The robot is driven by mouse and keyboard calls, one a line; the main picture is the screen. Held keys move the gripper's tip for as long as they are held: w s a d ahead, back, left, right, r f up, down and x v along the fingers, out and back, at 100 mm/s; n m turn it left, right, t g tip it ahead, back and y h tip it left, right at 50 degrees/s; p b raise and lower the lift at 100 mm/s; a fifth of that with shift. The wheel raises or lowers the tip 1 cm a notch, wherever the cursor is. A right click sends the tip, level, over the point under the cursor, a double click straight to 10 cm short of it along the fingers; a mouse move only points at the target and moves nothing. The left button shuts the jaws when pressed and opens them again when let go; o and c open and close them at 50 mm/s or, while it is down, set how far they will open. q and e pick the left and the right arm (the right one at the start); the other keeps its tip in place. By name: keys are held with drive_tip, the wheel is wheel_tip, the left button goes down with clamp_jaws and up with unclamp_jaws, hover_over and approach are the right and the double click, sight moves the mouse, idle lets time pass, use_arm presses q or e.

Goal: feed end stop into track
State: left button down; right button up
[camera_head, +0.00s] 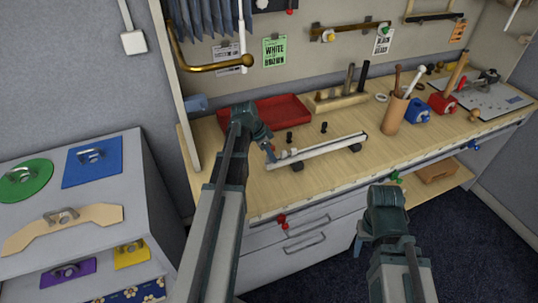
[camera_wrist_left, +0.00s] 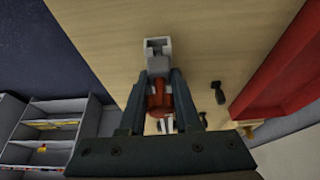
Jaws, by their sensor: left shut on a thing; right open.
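A long white track (camera_head: 318,147) lies on the wooden table, raised on dark feet and running from lower left to upper right. My left gripper (camera_head: 271,154) is at the track's left end. In the left wrist view, its fingers (camera_wrist_left: 160,88) are shut on a small piece with a reddish-brown part between them and a pale grey block (camera_wrist_left: 158,47) beyond the tips, which I take for the end stop. Whether it touches the track or sits inside it cannot be told. My right gripper (camera_head: 360,238) is open and empty, low in front of the table edge.
A red tray (camera_head: 268,110) lies behind the track, with small black pegs (camera_head: 290,137) between. A grey cabinet (camera_head: 75,226) stands left of the table.

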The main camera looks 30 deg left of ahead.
use_arm(q)
drive_tip(key=shift+w+d, duration=0.3)
drive_tip(key=c, duration=0.5)
unclamp_jaws()
drive_tip(key=shift+c, duration=0.2)
drive_tip(key=shift+r, duration=0.1)
drive_tip(key=p+v, duration=1.2)
drive_tip(key=v, duration=0.1)
drive_tip(key=shift+s+r+p, duration=0.15)
drive_tip(key=shift+r+p, duration=0.15)
drive_tip(key=shift+p, duration=0.1)
drive_tip(key=shift+a, duration=0.1)
